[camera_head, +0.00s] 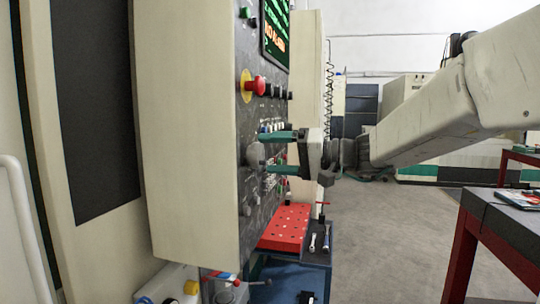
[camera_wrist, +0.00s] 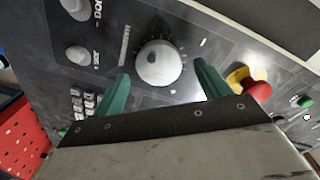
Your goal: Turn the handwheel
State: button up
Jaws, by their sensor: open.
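The handwheel is a round grey dial (camera_head: 256,155) on the dark control panel of the machine. In the wrist view the same dial (camera_wrist: 159,64) shows a dark dimple on its face and a ring of tick marks around it. My gripper (camera_head: 268,153) is open, and its two green fingers point at the panel, one above and one below the dial. In the wrist view my gripper (camera_wrist: 161,76) has a finger on each side of the dial, with a gap on both sides. I cannot tell how far the fingertips reach past the dial's face.
A red emergency-stop button (camera_head: 256,86) on a yellow base sits above the dial; it is close to one finger in the wrist view (camera_wrist: 259,90). Smaller knobs (camera_wrist: 77,54) lie on the other side. A red perforated block (camera_head: 285,228) stands below. Open floor (camera_head: 375,245) lies right.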

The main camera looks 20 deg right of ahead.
jog(key=v, duration=0.5)
jog(key=shift+s+d, duration=0.25)
jog(key=shift+d, duration=0.1)
dwell(1.1)
jog(key=s+a+f+m+g+h, duration=0.1)
jog(key=s+a+f+g+h, duration=0.15)
jog(key=s+f, duration=0.35)
jog(key=s+a+f+m+g+h, duration=0.15)
jog(key=s+f+g, duration=0.25)
jog(key=f, duration=0.4)
jog(key=s+d+f+n+g+h, duration=0.1)
jog(key=s+f+h, duration=0.2)
jog(key=s+h, duration=0.2)
jog(key=s+d+f+n+g+h, duration=0.1)
jog(key=s+f+h, duration=0.3)
jog(key=s, duration=0.6)
jog(key=shift+n+g+h, duration=0.4)
jog(key=shift+n+g, duration=0.05)
jog(key=shift+n, duration=0.3)
